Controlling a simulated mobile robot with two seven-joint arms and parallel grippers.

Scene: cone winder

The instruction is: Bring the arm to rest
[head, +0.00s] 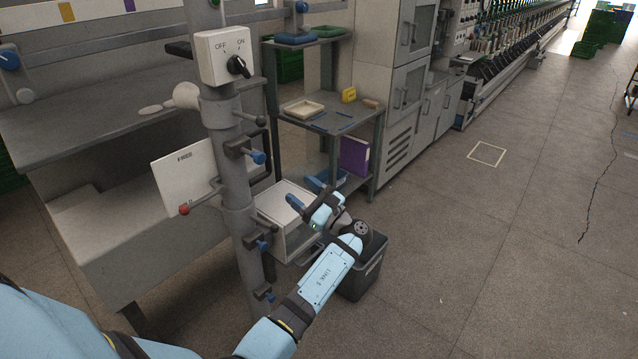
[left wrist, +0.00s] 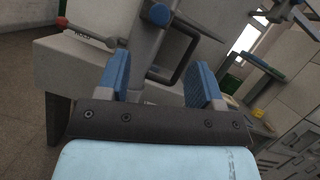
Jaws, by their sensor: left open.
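My left arm (head: 325,278) comes in from the lower part of the head view and reaches forward. Its left gripper (head: 305,193) is in front of a white box-like drawer unit, to the right of a grey post. In the left wrist view the left gripper (left wrist: 158,78) has its two blue-padded fingers spread apart with nothing held between them. Part of the post and a dark bent handle (left wrist: 185,70) show beyond the fingers. My right gripper is in neither view.
The grey post (head: 225,160) carries a white OFF/ON switch box (head: 215,58), a red-knobbed lever (head: 184,210) and blue-knobbed clamps. A grey bin (head: 362,283) stands below my forearm. A shelf rack (head: 372,120) stands behind. Open floor (head: 500,230) lies to the right.

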